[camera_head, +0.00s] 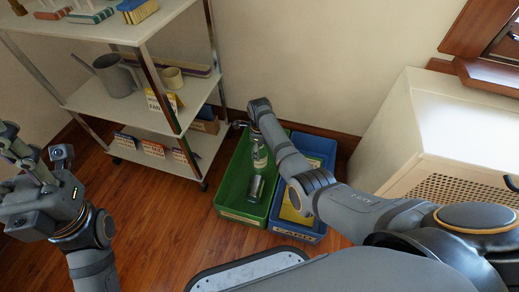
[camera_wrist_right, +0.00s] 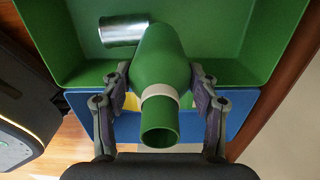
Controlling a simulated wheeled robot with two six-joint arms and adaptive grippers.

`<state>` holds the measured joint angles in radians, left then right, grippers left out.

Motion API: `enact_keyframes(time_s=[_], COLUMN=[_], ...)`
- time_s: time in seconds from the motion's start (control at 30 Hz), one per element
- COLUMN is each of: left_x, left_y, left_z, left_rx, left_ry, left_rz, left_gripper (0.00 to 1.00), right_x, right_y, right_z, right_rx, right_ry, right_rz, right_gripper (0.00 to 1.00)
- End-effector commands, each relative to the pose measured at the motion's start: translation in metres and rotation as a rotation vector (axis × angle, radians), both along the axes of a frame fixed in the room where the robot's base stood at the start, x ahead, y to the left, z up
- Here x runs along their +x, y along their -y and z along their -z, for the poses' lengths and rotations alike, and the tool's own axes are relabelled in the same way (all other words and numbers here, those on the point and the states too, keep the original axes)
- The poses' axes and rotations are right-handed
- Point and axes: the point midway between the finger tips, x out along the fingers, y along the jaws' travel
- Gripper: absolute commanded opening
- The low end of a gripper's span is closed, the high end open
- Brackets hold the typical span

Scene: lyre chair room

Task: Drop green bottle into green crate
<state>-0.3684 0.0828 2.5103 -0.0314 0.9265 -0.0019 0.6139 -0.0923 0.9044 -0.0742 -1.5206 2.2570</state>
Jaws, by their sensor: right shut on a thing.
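The green bottle (camera_wrist_right: 165,60) is between the two fingers of my right gripper (camera_wrist_right: 158,78) in the right wrist view. The gripper is shut on it near the pale neck band, with the open mouth toward the camera. The green crate (camera_head: 230,190) is on the floor in the head view, and its walls also show behind the bottle in the right wrist view (camera_wrist_right: 85,45). The bottle is held over the crate; its height is hard to judge. My left gripper (camera_head: 36,150) is at the far left, fingers apart and empty.
A metallic can (camera_head: 256,188) lies in the green crate. A blue crate (camera_head: 300,231) stands right beside it. A shelf unit (camera_head: 205,145) is at the left, and a pale cabinet (camera_head: 400,140) is at the right. Wooden floor left of the crates is clear.

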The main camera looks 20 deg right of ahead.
Motion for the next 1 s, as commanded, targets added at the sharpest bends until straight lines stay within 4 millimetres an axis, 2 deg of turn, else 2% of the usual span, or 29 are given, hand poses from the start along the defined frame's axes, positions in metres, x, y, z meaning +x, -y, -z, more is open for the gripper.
enact_keyframes(time_s=[0.07, 0.1, 0.27, 0.67, 0.77, 1.0], left_x=[0.000, 0.000, 0.000, 0.001, 0.001, 0.001], left_y=[0.000, 0.000, 0.000, 0.000, 0.000, 0.000], left_z=[0.000, 0.000, 0.000, 0.000, 0.000, 0.000], left_rx=[0.000, 0.000, 0.000, 0.000, 0.000, 0.000], left_ry=[-0.001, -0.001, -0.001, -0.003, -0.003, -0.003], left_rz=[0.000, 0.000, 0.000, 0.001, 0.001, 0.000], left_gripper=[0.40, 0.40, 0.40, 0.40, 0.40, 0.40], right_x=[0.000, 0.000, 0.000, 0.000, 0.001, 0.001], right_y=[0.000, 0.000, 0.000, 0.000, 0.000, 0.000], right_z=[-0.001, -0.001, -0.001, -0.005, -0.020, -0.079], right_rx=[0.000, 0.000, 0.000, 0.000, 0.001, 0.000], right_ry=[0.000, 0.000, 0.000, 0.001, 0.004, 0.005], right_rz=[0.000, 0.000, 0.000, 0.000, 0.000, 0.000], right_gripper=[0.19, 0.63, 0.85, 0.87, 0.87, 0.87])
